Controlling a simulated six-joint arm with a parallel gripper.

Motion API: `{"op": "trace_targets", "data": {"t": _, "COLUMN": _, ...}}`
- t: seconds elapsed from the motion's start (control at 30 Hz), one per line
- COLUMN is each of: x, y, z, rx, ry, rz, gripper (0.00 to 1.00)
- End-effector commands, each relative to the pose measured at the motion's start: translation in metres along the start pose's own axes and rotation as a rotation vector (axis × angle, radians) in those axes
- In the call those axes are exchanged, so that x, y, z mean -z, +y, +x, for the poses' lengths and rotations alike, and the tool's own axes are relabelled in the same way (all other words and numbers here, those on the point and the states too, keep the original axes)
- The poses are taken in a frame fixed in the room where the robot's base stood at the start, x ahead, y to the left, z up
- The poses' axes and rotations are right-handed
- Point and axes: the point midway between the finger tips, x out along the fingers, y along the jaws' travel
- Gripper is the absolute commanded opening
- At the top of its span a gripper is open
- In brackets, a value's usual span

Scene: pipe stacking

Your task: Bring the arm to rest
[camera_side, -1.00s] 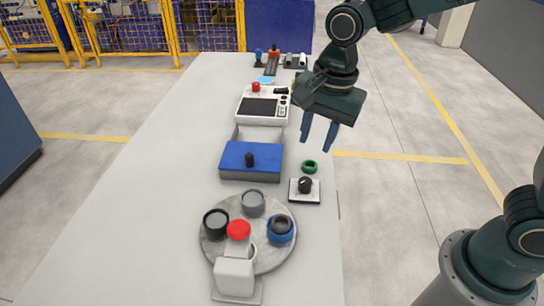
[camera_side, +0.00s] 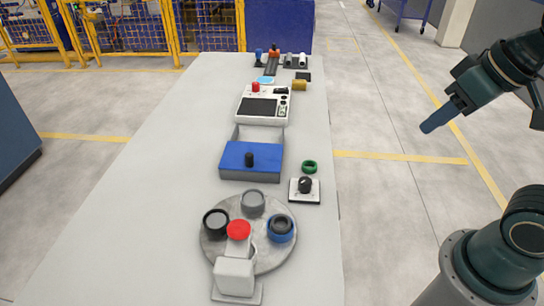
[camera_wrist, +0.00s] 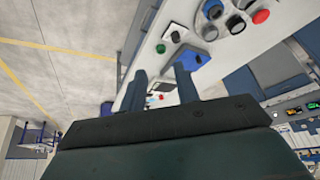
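My gripper (camera_side: 436,120) is at the right of the side view, raised over the floor and well clear of the table. In the wrist view my gripper (camera_wrist: 160,78) has its two dark blue fingers spread apart with nothing between them. From the side the fingers overlap, so the gap does not show there. My forearm's upper part runs out of the frame at the right edge.
The long grey table (camera_side: 120,220) carries a round plate (camera_side: 281,262) with several rings, a blue-lidded box (camera_side: 235,158), a green ring (camera_side: 310,167), a knob (camera_side: 305,185) and a control panel (camera_side: 247,119). The floor between table and arm is free.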

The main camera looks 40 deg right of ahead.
Motion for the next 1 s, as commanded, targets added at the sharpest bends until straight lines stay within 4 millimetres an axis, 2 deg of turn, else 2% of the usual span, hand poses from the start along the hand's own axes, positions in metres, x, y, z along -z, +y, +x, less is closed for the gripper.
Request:
{"op": "trace_targets", "data": {"t": 0.23, "x": -0.0128, "y": 0.0065, "z": -0.0040, "rx": -0.011, "ry": 0.028, "rz": -0.095, "gripper": 0.31}}
{"op": "trace_targets", "data": {"t": 1.0, "x": -0.0126, "y": 0.0064, "z": -0.0040, "rx": -0.011, "ry": 0.028, "rz": -0.098, "gripper": 0.31}}
